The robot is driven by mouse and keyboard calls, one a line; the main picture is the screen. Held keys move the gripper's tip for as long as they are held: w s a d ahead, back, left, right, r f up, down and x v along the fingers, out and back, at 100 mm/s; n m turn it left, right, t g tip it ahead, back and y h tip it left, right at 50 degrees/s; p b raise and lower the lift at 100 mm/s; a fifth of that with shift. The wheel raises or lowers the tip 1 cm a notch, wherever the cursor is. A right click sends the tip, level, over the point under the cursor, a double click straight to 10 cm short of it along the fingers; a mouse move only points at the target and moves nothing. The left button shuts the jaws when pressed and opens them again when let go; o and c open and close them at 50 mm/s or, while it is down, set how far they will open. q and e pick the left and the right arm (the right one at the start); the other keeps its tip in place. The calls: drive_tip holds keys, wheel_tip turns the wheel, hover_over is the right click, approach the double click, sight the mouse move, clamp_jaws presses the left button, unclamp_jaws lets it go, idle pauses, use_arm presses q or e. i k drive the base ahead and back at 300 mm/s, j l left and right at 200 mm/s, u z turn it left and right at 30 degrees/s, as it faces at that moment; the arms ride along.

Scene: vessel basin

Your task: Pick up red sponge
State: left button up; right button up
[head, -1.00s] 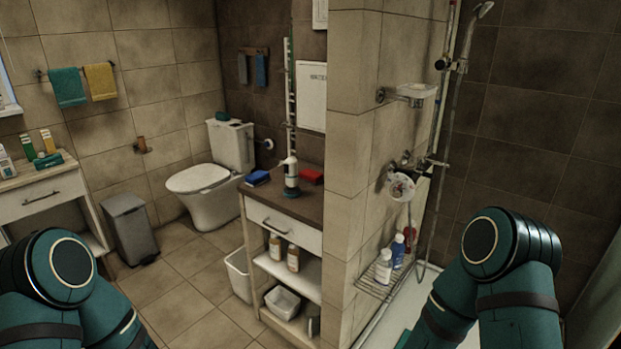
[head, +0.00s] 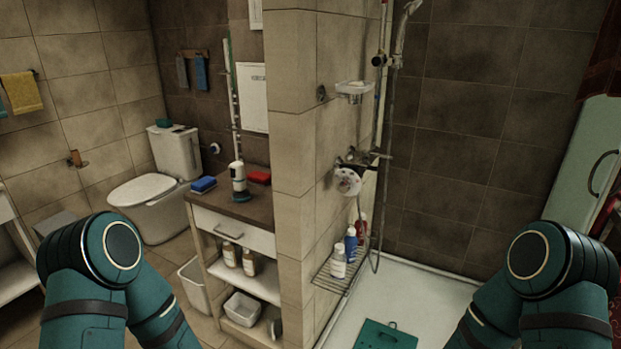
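The red sponge (head: 259,177) lies on the brown top of the small cabinet (head: 240,207), close to the tiled partition wall. A white and dark bottle (head: 239,182) stands just left of it, and a blue sponge (head: 203,185) lies further left on the same top. Both my arms show at the bottom left and bottom right of the head view, well short of the cabinet. Neither of my grippers is in view.
The tiled partition (head: 293,150) stands right of the cabinet. Beyond it is a shower with a white tray floor (head: 420,300) and a wire rack (head: 338,278) of bottles. A bin (head: 193,284) stands left of the cabinet; the toilet (head: 143,190) is behind.

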sight(259, 179)
drive_tip(key=j+z, duration=0.2)
drive_tip(key=z, duration=0.15)
drive_tip(key=i+j+z, duration=0.1)
drive_tip(key=j+z, duration=0.35)
drive_tip(key=z, duration=0.25)
drive_tip(key=j+z, duration=0.25)
drive_tip(key=j, duration=0.25)
drive_tip(key=j+z, duration=0.3)
drive_tip(key=j, duration=0.15)
drive_tip(key=k+j+z, duration=0.1)
drive_tip(key=j, duration=0.2)
drive_tip(key=k+j, duration=0.1)
drive_tip(key=j, duration=0.2)
drive_tip(key=j+z, duration=0.15)
drive_tip(key=j, duration=0.2)
drive_tip(key=k+j, duration=0.1)
drive_tip(key=j, duration=0.2)
drive_tip(key=k+j, duration=0.15)
drive_tip(key=j, duration=0.15)
drive_tip(key=k+j, duration=0.1)
drive_tip(key=j, duration=0.2)
drive_tip(key=z, duration=0.05)
